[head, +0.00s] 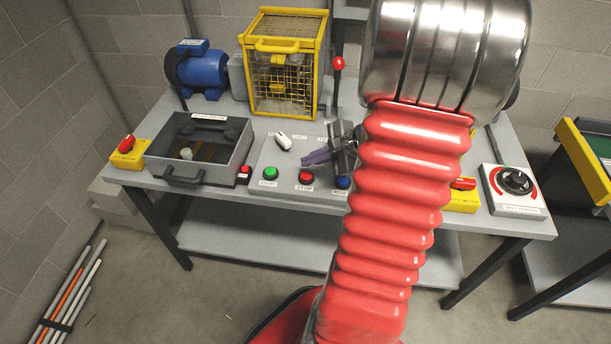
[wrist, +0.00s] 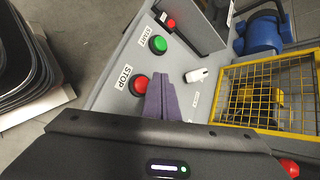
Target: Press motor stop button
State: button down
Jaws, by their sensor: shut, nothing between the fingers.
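The red stop button (head: 306,177) is on the sloped grey control panel, with a STOP label below it. In the wrist view the red stop button (wrist: 138,85) is beside the left edge of my fingers, which may cover a little of it. My gripper (head: 305,158) is shut and empty, its purple fingers pointing left above the panel, just behind the stop button in the head view. The shut gripper (wrist: 160,78) also shows in the wrist view. The gap between fingertips and button is hard to judge; I see no clear contact.
The green START button (head: 270,173) is left of stop, and a blue button (head: 343,183) is right. A white switch (head: 283,141) is behind. A clear-lidded box (head: 200,148), a yellow cage (head: 284,65) and a red-knobbed lever (head: 337,64) stand nearby.

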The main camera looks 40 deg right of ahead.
aim_at(311, 177)
notch_tip(311, 177, up, 3)
jog(key=shift+r, duration=0.2)
dwell(1.0)
jog(key=shift+s+a+f, duration=0.1)
jog(key=shift+s+f, duration=0.05)
jog(key=s+a+r+n+g, duration=0.2)
jog(key=s+a+n+g, duration=0.4)
jog(key=a+n, duration=0.45)
jog(key=s+a+r+n+t+h, duration=0.1)
jog(key=a+r+n, duration=0.5)
jog(key=a, duration=0.3)
jog(key=s+a+r+n+t+h, duration=0.1)
jog(key=a+r+n+t+h, duration=0.1)
jog(key=a+r+n, duration=0.3)
jog(key=a+n, duration=0.1)
jog(key=a, duration=0.2)
jog(key=shift+s+a+r+n, duration=0.3)
jog(key=shift+a+r+n, duration=0.05)
jog(key=shift+a, duration=0.05)
